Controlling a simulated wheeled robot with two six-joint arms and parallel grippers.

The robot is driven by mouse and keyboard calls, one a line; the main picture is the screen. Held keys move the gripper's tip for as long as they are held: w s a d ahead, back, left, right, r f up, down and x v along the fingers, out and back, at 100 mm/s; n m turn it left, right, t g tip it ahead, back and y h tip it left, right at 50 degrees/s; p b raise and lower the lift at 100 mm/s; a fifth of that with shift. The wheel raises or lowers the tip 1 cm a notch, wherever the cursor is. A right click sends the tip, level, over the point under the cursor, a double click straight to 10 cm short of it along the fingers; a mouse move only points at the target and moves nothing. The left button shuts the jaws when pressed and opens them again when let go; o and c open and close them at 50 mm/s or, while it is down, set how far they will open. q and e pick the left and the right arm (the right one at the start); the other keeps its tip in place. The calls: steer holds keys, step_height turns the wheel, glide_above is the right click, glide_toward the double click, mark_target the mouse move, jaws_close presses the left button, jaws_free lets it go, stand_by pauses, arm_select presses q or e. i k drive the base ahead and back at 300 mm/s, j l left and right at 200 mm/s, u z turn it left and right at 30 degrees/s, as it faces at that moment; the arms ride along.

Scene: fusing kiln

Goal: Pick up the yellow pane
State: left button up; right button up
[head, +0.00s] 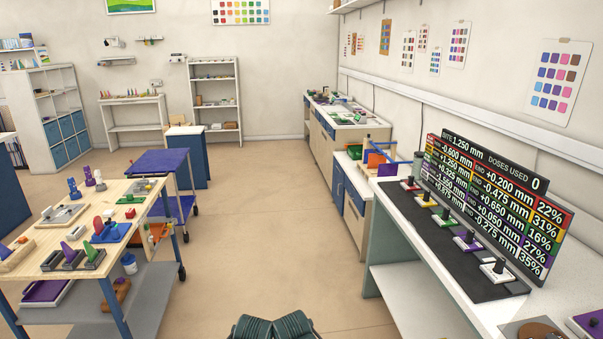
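I cannot make out a clearly yellow pane in the head view. An orange panel (375,161) stands in a rack on the far right-hand counter.
The right bench (410,252) holds a black mat with several knobbed coloured blocks and a display board (492,205). A purple-topped cart (163,162) stands behind the left table. Open floor (270,220) runs between the table and the right-hand counters.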

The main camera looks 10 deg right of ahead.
mark_target(426, 201)
steer(key=i+z, duration=0.3)
steer(key=i+j+z, duration=0.3)
steer(key=i, duration=0.2)
steer(key=i+j+z, duration=0.55)
steer(key=z, duration=0.15)
steer(key=i+j+z, duration=0.65)
steer(key=j+z, duration=0.25)
